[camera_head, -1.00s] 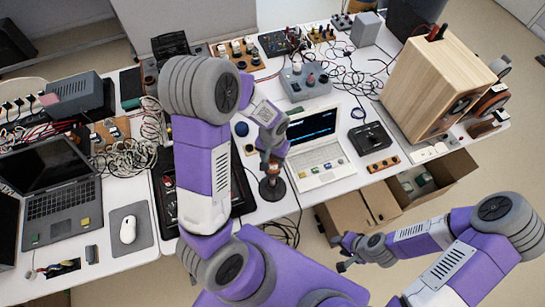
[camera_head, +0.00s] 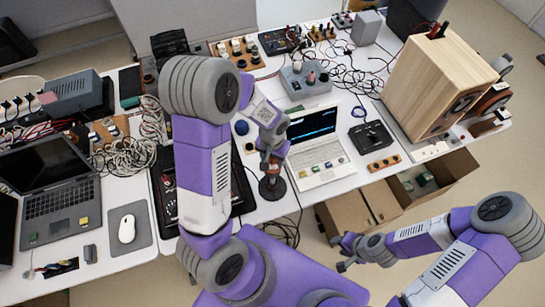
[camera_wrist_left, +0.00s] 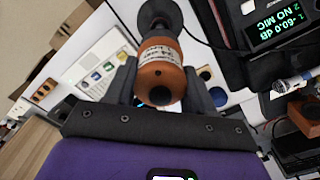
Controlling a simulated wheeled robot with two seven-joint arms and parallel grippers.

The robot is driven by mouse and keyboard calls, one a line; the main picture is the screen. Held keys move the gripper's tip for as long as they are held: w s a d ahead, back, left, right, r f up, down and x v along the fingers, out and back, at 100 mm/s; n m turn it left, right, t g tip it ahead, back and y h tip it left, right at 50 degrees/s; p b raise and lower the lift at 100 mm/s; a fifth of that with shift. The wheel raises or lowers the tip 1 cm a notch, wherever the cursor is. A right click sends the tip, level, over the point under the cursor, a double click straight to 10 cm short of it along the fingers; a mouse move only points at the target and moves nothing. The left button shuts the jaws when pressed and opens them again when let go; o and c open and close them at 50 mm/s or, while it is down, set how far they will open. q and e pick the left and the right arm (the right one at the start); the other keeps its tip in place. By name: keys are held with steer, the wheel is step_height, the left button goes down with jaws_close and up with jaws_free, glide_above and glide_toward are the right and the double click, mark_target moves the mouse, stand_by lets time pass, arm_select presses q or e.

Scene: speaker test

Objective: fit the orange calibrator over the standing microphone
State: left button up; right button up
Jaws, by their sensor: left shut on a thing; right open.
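My left gripper (camera_head: 271,164) is shut on the orange calibrator (camera_wrist_left: 160,74), a short orange cylinder with a white label, large in the left wrist view. In that view the dark round stand base (camera_wrist_left: 160,14) lies right behind the calibrator. In the head view the round base (camera_head: 272,188) stands on the white table, directly below the gripper. The standing microphone is hidden by the calibrator and fingers, so I cannot tell whether the calibrator is around it or above it. My right gripper (camera_head: 342,254) is open and empty, off the table's front edge.
A white laptop (camera_head: 319,158) is close to the right of the stand. A black case (camera_head: 162,182) is to its left. A meter display (camera_wrist_left: 273,28) reads "NO MIC". A wooden speaker (camera_head: 436,82) stands at right. Open cardboard boxes (camera_head: 372,207) sit below the table edge.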

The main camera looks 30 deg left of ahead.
arm_select(q)
steer(key=o, duration=1.3)
steer(key=shift+o, duration=0.2)
step_height(320, 180, up, 8)
steer(key=shift+f+p, duration=0.2)
steer(key=shift+p, duration=0.1)
